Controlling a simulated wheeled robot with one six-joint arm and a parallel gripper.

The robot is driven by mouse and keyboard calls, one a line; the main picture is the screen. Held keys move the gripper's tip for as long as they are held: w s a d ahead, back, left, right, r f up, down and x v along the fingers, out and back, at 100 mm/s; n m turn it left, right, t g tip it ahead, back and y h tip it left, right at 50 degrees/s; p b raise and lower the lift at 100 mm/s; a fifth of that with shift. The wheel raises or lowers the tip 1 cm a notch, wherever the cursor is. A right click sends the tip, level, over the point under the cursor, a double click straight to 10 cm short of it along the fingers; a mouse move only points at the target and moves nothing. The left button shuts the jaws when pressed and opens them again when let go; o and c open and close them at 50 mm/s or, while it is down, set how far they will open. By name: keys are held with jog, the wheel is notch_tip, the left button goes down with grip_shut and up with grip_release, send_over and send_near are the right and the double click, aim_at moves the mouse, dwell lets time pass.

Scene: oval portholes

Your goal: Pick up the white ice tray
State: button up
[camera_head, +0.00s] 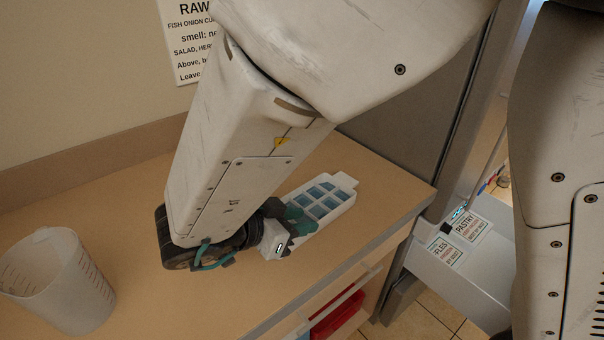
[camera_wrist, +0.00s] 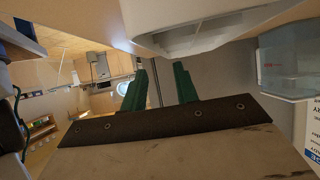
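The white ice tray (camera_head: 326,204) lies on the wooden counter, with blue-grey cells. My gripper (camera_head: 299,219) is low over the counter at the tray's near left end, where its teal fingers overlap the tray in the head view. In the wrist view the two green fingers of my gripper (camera_wrist: 160,82) stand apart with background between them, so it is open and empty. A pale ribbed shape, likely the tray (camera_wrist: 205,32), shows above the fingertips there. I cannot tell whether a finger touches the tray.
A clear measuring cup (camera_head: 61,278) stands on the counter (camera_head: 160,305) at the lower left; it also shows in the wrist view (camera_wrist: 289,62). The counter's front edge runs close to the tray. A grey cabinet side stands behind.

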aim_at(318, 217)
jog(key=x, duration=0.6)
jog(key=shift+a, duration=0.1)
grip_shut()
